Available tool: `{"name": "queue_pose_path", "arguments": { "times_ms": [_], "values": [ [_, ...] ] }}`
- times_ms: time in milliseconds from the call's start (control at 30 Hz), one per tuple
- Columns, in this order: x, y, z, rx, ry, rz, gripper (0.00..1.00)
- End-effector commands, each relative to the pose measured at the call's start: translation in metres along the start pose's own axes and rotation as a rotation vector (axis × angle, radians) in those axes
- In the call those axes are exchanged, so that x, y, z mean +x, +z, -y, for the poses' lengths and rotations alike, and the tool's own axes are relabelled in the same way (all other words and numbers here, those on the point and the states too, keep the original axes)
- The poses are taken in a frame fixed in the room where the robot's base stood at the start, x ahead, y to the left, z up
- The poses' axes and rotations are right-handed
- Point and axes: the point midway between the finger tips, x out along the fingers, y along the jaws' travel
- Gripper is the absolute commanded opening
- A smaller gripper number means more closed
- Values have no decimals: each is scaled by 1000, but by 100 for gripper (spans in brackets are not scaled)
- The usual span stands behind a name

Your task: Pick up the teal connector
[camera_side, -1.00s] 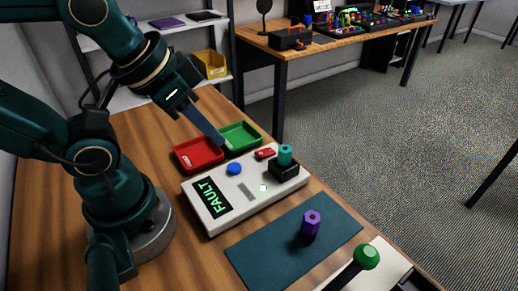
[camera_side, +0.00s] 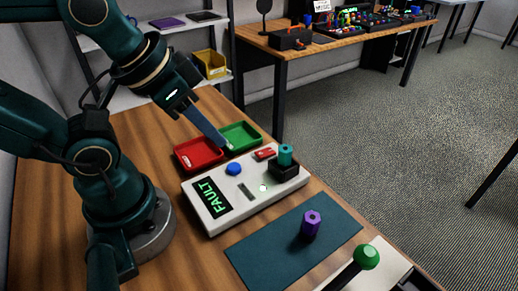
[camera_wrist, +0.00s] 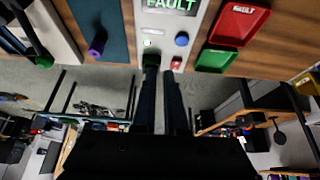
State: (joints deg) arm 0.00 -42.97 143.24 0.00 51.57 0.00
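The teal connector (camera_side: 285,154) stands upright in a black socket (camera_side: 283,170) on the right end of the white test box (camera_side: 212,216). In the wrist view a dark green shape that looks like the connector (camera_wrist: 151,60) shows just beyond the left fingertip. My gripper (camera_side: 227,146) points down and to the right, above the rear of the box near the trays, to the left of the connector and apart from it. In the wrist view its two fingers (camera_wrist: 158,85) are parallel with a clear gap and nothing between them.
A red tray (camera_side: 198,154) and a green tray (camera_side: 241,136) lie behind the box. A purple connector (camera_side: 311,223) stands on a dark teal mat (camera_side: 265,258). A blue button (camera_side: 234,169) and a red switch (camera_side: 265,153) sit on the box. A green-knobbed lever (camera_side: 366,256) is at front right.

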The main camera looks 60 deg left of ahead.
Motion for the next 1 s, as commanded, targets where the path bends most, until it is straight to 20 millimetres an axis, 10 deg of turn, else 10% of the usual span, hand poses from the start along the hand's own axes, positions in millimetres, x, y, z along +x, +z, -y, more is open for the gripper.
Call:
{"name": "queue_pose_path", "arguments": {
  "times_ms": [133,500,1000],
  "values": [
    [0,0,0,0,0,0,70],
    [-2,0,0,-24,0,6,70],
    [4,-83,-5,-156,-8,189,70]
  ]
}}
